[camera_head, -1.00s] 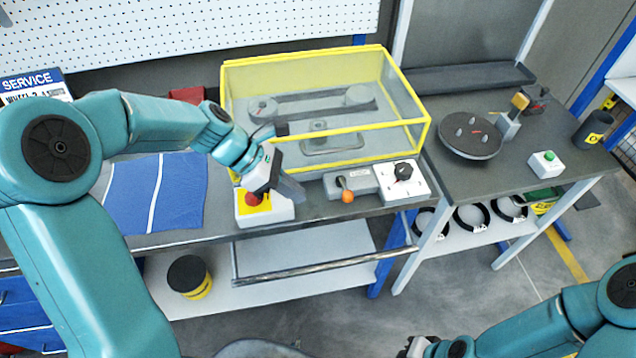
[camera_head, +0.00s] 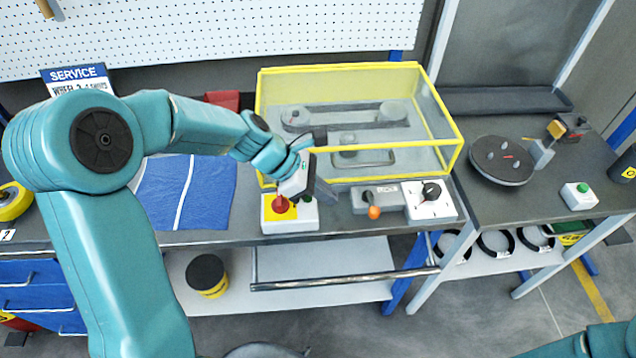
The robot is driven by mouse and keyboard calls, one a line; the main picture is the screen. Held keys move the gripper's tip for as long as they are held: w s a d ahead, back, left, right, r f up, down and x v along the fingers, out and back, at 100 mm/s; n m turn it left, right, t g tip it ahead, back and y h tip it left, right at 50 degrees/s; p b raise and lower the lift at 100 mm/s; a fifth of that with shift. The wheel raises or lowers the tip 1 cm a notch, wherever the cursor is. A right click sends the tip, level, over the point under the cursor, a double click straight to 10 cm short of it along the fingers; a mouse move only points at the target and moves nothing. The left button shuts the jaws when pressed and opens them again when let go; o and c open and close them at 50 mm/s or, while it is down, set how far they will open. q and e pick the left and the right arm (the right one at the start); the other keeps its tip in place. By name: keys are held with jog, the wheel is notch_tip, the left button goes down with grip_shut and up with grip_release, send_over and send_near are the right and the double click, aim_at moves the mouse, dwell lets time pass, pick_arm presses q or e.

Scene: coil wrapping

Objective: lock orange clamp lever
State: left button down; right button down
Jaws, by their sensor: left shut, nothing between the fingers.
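A lever with an orange knob (camera_head: 374,212) stands on a small grey box (camera_head: 366,194) at the bench's front edge. A second orange piece (camera_head: 556,128) sits on a grey bracket (camera_head: 541,152) beside the dark round turntable (camera_head: 503,160) on the right bench. I cannot tell which of the two is the clamp lever. My left gripper (camera_head: 318,197) is shut and empty. It is over the control box with a red button (camera_head: 281,204), left of the orange-knobbed lever and apart from it. My right gripper is out of view.
A yellow-framed clear guard (camera_head: 440,138) stands behind the levers. A white box with a black knob (camera_head: 431,191) is right of the grey box. A green-button box (camera_head: 579,196) sits on the right bench. A rail (camera_head: 340,281) runs below the bench front.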

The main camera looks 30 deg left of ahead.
aim_at(371, 203)
pick_arm(q)
jog(key=x, duration=0.4)
jog(key=shift+a, duration=0.1)
jog(key=shift+w+d+f+p, duration=0.15)
jog(key=shift+w+d+p, duration=0.25)
jog(key=shift+d, duration=0.55)
jog(key=shift+w+d+f+p, duration=0.15)
jog(key=shift+w+d, duration=0.35)
jog(key=shift+d, duration=0.45)
